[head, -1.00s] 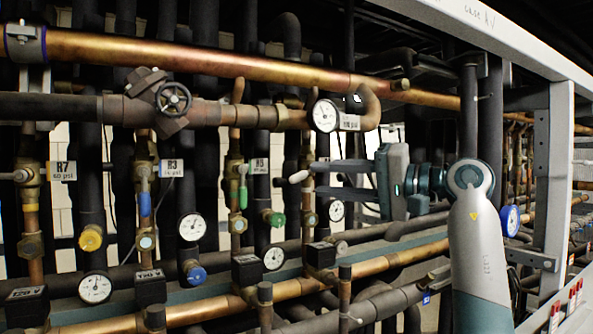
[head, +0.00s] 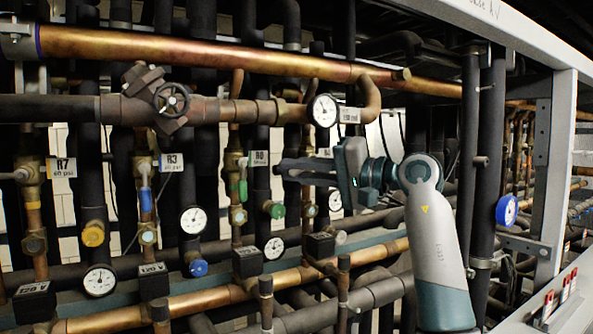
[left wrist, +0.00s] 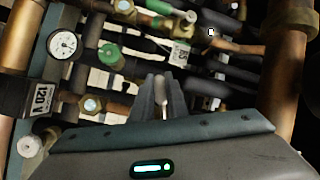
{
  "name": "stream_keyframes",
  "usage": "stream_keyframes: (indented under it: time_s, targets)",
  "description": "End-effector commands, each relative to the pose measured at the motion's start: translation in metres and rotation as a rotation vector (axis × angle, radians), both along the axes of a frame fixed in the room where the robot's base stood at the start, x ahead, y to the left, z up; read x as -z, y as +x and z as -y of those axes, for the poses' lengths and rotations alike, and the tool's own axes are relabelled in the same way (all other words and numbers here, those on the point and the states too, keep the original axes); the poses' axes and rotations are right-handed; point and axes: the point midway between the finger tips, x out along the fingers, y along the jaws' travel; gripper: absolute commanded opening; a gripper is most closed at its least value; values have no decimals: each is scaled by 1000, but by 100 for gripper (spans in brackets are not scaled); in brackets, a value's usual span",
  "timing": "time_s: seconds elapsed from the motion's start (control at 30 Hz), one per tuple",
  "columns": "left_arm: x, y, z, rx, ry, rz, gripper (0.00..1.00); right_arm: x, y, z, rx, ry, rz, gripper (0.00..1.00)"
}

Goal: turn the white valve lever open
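The white valve lever (left wrist: 165,108) shows in the left wrist view as a slim pale handle between my fingers. In the head view my fingers hide it. My left gripper (head: 285,171) reaches in from the right at the R0-tagged vertical pipe. In the left wrist view the two dark fingers of this gripper (left wrist: 162,88) are close together, one on each side of the lever, and look shut on it. My right gripper is in neither view.
A green-handled valve (head: 243,190) and a blue-handled valve (head: 145,200) stand to the left. A pressure gauge (head: 323,110) sits just above my gripper. A copper pipe (head: 210,55) crosses above, and a steel post (head: 557,170) stands at the right.

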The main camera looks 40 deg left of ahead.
Motion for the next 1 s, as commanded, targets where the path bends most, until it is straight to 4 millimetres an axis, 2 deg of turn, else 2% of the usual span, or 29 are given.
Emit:
stream_keyframes:
  time_s: [0.47,1.0]
  targets:
    - [1,1,0,1,-9,36,0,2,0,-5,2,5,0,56]
    - [17,11,3,0,-105,363,0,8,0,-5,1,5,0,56]
